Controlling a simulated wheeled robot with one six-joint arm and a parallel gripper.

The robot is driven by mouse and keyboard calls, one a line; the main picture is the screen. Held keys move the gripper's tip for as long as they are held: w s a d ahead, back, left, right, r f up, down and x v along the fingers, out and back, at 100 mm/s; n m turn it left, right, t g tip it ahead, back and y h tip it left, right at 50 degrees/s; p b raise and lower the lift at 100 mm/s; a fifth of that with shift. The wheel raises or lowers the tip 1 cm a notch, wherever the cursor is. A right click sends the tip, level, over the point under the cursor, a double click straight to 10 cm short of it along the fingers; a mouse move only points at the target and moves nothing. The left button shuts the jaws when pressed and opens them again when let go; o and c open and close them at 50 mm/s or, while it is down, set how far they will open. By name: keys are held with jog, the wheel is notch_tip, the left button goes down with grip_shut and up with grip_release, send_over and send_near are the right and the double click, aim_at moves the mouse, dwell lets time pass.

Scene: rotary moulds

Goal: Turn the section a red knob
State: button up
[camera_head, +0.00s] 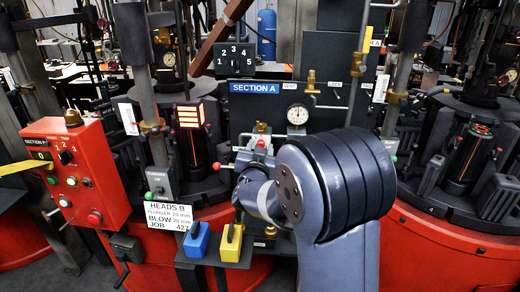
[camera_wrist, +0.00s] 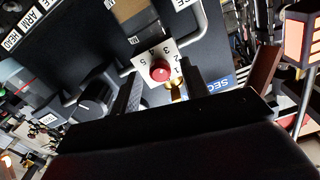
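In the wrist view the red knob (camera_wrist: 160,71) sits on a white dial plate (camera_wrist: 142,62) with numbers around it, on the dark section A panel. A brass fitting (camera_wrist: 176,88) shows just beside it. My gripper (camera_wrist: 161,76) is open, its two dark fingers on either side of the knob, with gaps visible; I cannot tell their depth relative to it. In the head view a small red knob (camera_head: 261,144) shows below the blue SECTION A label (camera_head: 254,87), just beyond my arm. My arm hides most of the gripper there.
A pressure gauge (camera_head: 297,115) and brass valves (camera_head: 357,64) are close to my arm. A red control box (camera_head: 75,170) stands at left. Yellow (camera_head: 231,243) and blue (camera_head: 197,240) blocks are below. A grey pipe handle (camera_wrist: 200,28) crosses the panel near the dial.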

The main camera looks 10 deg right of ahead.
jog(key=b+v, duration=0.1)
jog(key=v, duration=0.9)
jog(key=shift+s+a+b, duration=0.15)
jog(key=shift+s+b, duration=0.15)
jog(key=shift+s, duration=0.1)
jog(key=shift+r, duration=0.1)
jog(key=p+x, duration=0.1)
jog(key=x, duration=1)
jog(key=shift+s+p, duration=0.1)
jog(key=shift+p, duration=0.2)
